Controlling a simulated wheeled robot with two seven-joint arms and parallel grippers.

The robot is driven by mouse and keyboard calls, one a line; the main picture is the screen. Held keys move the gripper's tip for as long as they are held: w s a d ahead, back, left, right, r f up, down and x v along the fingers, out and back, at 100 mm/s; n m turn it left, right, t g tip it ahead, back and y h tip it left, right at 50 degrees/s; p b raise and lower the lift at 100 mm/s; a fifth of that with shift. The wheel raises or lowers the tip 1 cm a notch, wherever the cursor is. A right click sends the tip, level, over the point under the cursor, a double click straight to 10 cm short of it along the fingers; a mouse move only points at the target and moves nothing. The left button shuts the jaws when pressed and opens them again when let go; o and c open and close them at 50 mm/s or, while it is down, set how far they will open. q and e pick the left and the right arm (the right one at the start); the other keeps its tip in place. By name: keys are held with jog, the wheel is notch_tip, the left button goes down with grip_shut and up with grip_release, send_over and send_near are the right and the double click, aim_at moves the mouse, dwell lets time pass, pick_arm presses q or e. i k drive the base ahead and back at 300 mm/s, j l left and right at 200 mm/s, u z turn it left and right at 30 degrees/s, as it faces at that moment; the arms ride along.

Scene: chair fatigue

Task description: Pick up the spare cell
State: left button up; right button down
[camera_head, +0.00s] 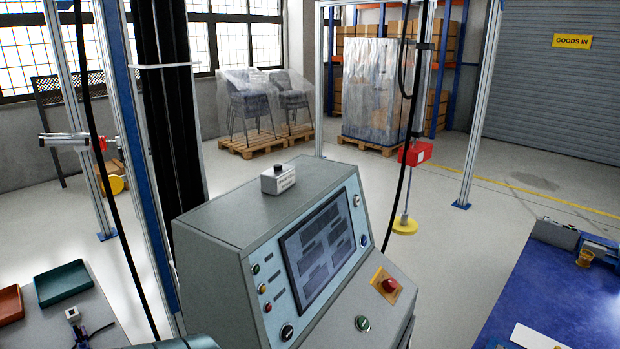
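No object is clearly marked as the spare cell. A small pale block (73,315) with a dark lead-like part beside it sits on the grey table at the lower left; it is too small to tell whether it is the cell. A small light grey box (278,179) with a dark knob and a label stands on top of the control console (215,220). A red block (415,153) hangs on the vertical rod of the test frame, above a yellow round pad (405,225). Neither of my grippers is in view.
The console with its screen (325,248) and red stop button (390,285) fills the middle. A green tray (61,284) and a red-brown tray (10,305) lie on the left table (40,330). A blue-topped bench (545,290) stands right. Frame posts and hanging cables rise around the console.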

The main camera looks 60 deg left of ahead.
aim_at(274, 181)
jog(key=u, duration=0.5)
jog(key=j+u, duration=0.1)
jog(key=u, duration=0.85)
jog(key=i+j+u, duration=0.1)
jog(key=u, duration=0.4)
jog(key=l+z, duration=0.15)
jog(key=l, duration=2.05)
jog(key=k, duration=0.05)
